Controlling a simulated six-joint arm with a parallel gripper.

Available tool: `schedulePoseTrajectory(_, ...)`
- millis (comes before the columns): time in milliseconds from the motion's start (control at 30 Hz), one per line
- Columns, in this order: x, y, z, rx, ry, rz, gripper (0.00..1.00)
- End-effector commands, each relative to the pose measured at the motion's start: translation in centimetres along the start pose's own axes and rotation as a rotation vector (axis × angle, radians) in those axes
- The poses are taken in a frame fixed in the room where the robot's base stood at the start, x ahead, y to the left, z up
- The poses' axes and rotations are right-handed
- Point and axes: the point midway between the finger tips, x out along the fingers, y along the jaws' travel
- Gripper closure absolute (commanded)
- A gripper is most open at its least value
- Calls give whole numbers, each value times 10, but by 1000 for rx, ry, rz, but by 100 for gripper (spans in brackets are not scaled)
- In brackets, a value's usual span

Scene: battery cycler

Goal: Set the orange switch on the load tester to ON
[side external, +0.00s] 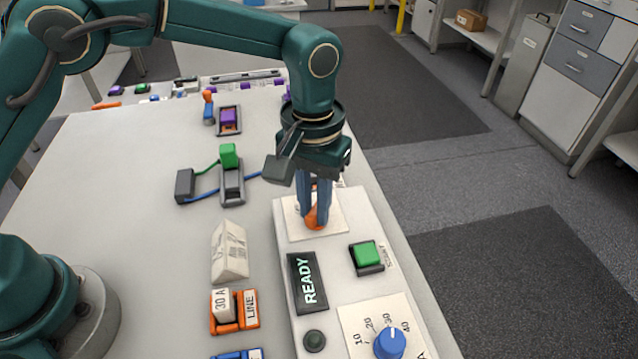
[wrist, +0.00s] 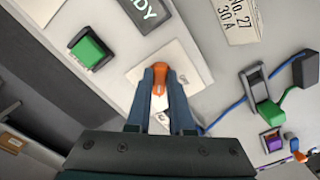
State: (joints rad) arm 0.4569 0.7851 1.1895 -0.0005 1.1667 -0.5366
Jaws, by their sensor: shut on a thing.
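The load tester (side external: 330,252) is a long pale box along the table's right side. Its orange switch (side external: 314,222) stands on a white plate (side external: 336,222) at the far end. The switch also shows in the wrist view (wrist: 161,74), between my fingertips. My gripper (side external: 315,212) points down from above, with its blue fingers shut on the orange switch. The fingers hide part of the switch. Small lettering on the plate is partly covered, and I cannot read which position the switch is in.
A display reading READY (side external: 307,282), a green button (side external: 367,255) and a blue knob (side external: 389,343) sit on the tester nearer the camera. A white wedge-shaped block (side external: 230,250) lies left of it. A green-topped holder (side external: 230,175) with wires stands farther back.

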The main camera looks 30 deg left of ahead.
Motion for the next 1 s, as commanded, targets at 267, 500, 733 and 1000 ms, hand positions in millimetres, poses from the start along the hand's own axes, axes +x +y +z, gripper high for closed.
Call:
schedulePoseTrajectory(267, 0, 0, 1, 11, -2, -1, 100)
schedulePoseTrajectory(500, 0, 0, 1, 10, -2, -2, 50)
schedulePoseTrajectory(733, 0, 0, 0, 9, -1, -1, 50)
schedulePoseTrajectory(1000, -25, 1, -1, 9, 5, 2, 50)
